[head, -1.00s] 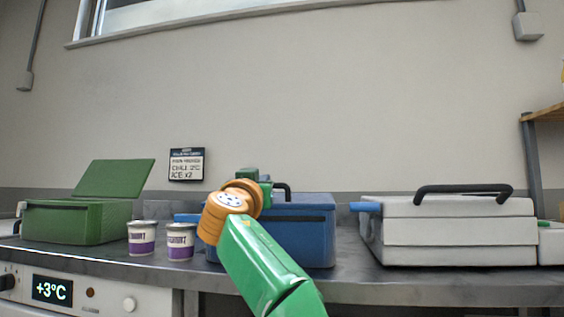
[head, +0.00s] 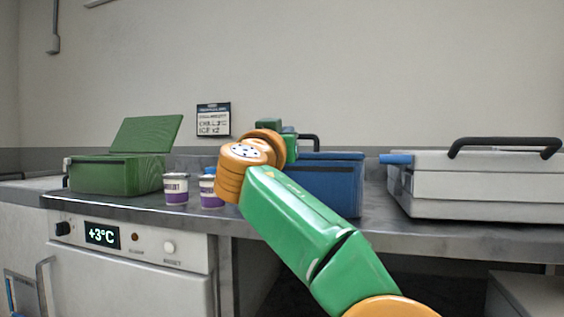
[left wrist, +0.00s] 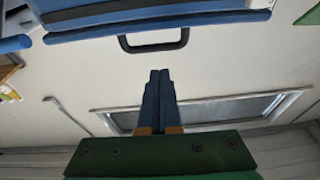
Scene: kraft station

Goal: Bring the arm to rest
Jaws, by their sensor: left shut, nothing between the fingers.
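My left arm reaches up from the lower right of the head view, green with an orange wrist, in front of the blue box (head: 335,187). The green body of my left gripper (head: 290,147) shows behind the wrist, and its fingers are hidden there. In the left wrist view the two blue fingers of my left gripper (left wrist: 160,74) are together, with nothing between them. The blue box's dark handle (left wrist: 155,46) shows beyond the fingertips, apart from them in the picture. My right gripper is in neither view.
On the counter (head: 290,228) stand an open green box (head: 115,174), two yogurt cups (head: 176,190) and a white box (head: 475,185) with a black handle. The right cup is partly behind my wrist. A cooling unit (head: 130,262) showing +3°C is below the counter.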

